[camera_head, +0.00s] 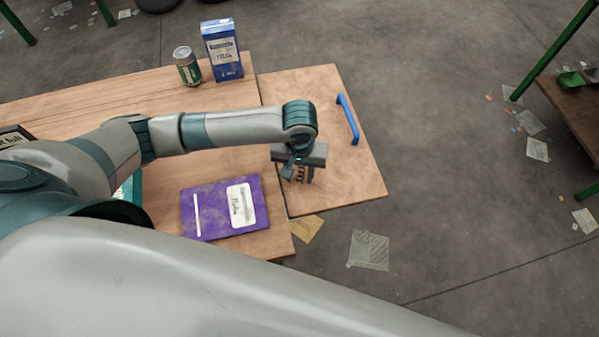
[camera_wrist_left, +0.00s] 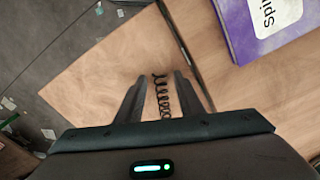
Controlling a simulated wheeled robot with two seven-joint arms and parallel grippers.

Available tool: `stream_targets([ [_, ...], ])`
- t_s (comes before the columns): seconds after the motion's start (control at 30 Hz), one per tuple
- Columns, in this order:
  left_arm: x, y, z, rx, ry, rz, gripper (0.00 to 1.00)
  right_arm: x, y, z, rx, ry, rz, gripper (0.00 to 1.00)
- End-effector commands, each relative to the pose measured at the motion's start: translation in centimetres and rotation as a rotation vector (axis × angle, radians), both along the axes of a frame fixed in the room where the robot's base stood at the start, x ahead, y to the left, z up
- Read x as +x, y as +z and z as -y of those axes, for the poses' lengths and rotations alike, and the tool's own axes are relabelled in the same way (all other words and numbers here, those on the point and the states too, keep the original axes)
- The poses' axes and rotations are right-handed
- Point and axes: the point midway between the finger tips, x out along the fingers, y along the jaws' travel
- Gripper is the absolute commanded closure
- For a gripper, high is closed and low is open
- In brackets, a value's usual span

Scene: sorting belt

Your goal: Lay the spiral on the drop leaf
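The drop leaf (camera_head: 345,185) is the light wooden panel with a blue handle at the right end of the table. It fills the middle of the left wrist view (camera_wrist_left: 105,85). My left gripper (camera_head: 302,175) points down over the leaf's near-left part. The dark spiral (camera_wrist_left: 162,97) is between its fingers in the left wrist view, with a gap on both sides, so the gripper looks open. The spiral also shows small in the head view (camera_head: 300,173). I cannot tell whether it touches the leaf. My right gripper is not in view.
On the wooden table (camera_head: 75,90) are a purple book (camera_head: 215,215) left of the leaf, a green can (camera_head: 187,68) and a blue box (camera_head: 222,55) at the back. The blue handle (camera_head: 348,120) rises at the leaf's far right. The leaf's right part is bare.

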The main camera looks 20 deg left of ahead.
Motion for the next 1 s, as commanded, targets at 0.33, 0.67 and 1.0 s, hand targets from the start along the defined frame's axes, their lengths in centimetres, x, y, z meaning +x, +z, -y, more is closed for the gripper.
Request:
stream_targets([
  [0.33,0.0,0.9,0.0,0.000,-0.001,0.001,0.66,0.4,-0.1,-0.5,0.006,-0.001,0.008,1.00],
  [0.67,0.0,5.8,0.1,-0.003,-0.002,0.003,0.66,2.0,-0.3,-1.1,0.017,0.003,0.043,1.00],
  [1.0,-0.1,11.1,0.1,-0.001,0.000,0.001,0.66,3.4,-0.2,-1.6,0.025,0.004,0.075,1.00],
])
